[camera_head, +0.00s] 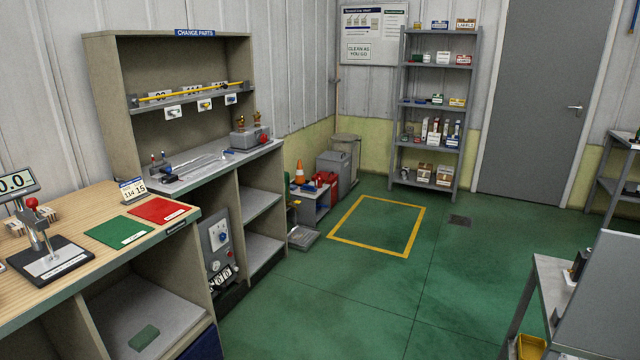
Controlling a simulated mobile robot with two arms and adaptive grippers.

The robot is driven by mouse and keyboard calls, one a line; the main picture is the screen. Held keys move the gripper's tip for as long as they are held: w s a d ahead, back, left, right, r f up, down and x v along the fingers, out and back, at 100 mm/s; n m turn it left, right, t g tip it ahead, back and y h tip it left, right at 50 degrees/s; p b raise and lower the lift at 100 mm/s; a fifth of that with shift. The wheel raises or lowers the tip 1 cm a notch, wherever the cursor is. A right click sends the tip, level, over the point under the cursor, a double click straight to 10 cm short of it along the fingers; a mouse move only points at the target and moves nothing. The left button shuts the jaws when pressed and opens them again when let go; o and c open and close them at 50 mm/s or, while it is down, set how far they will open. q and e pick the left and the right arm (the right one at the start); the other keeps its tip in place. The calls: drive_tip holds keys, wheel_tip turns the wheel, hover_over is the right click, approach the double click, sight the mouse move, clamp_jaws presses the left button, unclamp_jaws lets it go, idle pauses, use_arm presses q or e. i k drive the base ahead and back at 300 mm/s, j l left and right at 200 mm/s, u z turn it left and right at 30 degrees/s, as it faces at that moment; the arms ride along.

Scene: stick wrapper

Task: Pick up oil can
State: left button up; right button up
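I cannot pick out an oil can for certain. A red container (327,188) stands on the floor by the left wall, partly hidden by a low grey stand. Two small brass-coloured objects (257,118) stand at the right end of the change-parts cabinet, by a grey box. A dark object (581,264) on the bench at the right edge is too small and cut off to name. Neither of my grippers is in view.
The wooden workbench (75,222) with red and green mats stands at left, joining the change-parts cabinet (95,100). A grey shelf rack (397,125) stands at the back beside a closed door (540,100). The green floor (370,300) is open in the middle.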

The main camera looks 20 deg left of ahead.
sight(319, 183)
drive_tip(key=i+u, duration=0.35)
drive_tip(key=i, duration=5.65)
drive_tip(key=i+l+u, duration=0.15)
drive_tip(key=i+u, duration=0.15)
drive_tip(key=i, duration=0.25)
drive_tip(key=i+l+u, duration=0.35)
drive_tip(key=i, duration=0.25)
drive_tip(key=i+l+u, duration=0.3)
drive_tip(key=i, duration=0.2)
